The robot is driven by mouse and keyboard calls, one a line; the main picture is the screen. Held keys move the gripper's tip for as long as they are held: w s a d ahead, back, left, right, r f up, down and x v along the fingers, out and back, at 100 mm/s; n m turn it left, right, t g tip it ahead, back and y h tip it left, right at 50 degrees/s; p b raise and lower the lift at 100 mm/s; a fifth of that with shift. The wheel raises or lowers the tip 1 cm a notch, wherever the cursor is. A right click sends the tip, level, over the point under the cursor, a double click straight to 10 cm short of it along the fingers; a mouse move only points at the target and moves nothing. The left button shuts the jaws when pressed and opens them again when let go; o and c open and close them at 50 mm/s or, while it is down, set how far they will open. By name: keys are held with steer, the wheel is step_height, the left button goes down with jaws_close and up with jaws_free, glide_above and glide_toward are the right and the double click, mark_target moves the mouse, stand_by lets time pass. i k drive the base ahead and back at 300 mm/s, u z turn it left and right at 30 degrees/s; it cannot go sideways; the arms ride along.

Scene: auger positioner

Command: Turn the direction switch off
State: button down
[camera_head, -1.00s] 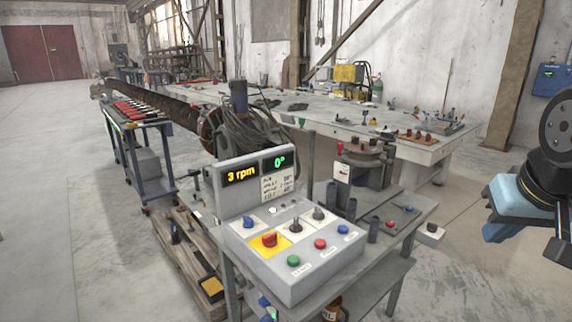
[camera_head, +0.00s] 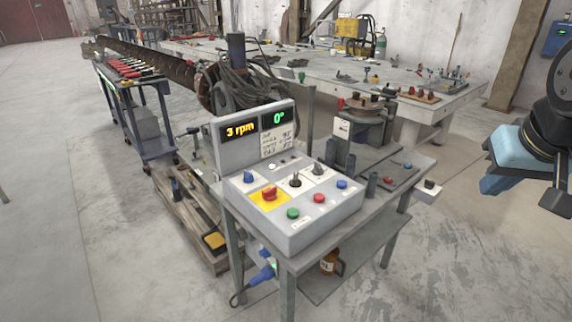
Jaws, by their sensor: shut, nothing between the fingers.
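The grey control box (camera_head: 325,222) stands on a metal stand in the middle of the head view, with its sloped top facing me. On the top are a blue knob (camera_head: 249,177), a black lever switch (camera_head: 295,180) on a pale plate, and a smaller switch (camera_head: 318,168) behind it to the right. The labels are too small to read, so I cannot tell which is the direction switch or its setting. The box's display (camera_head: 241,129) reads 3 rpm and 0°. Part of my arm shows at the right edge, well apart from the box; my gripper's fingers are not seen.
The box also carries a red knob (camera_head: 269,193) on yellow, a green button (camera_head: 292,213), a red button (camera_head: 319,198) and a blue button (camera_head: 342,184). Behind are a long auger (camera_head: 150,62) and a workbench (camera_head: 440,105). The floor at right front is clear.

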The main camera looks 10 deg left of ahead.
mark_target(295, 182)
steer(key=k, duration=1.3)
steer(key=u, duration=0.3)
steer(key=i, duration=2.05)
steer(key=z, duration=0.65)
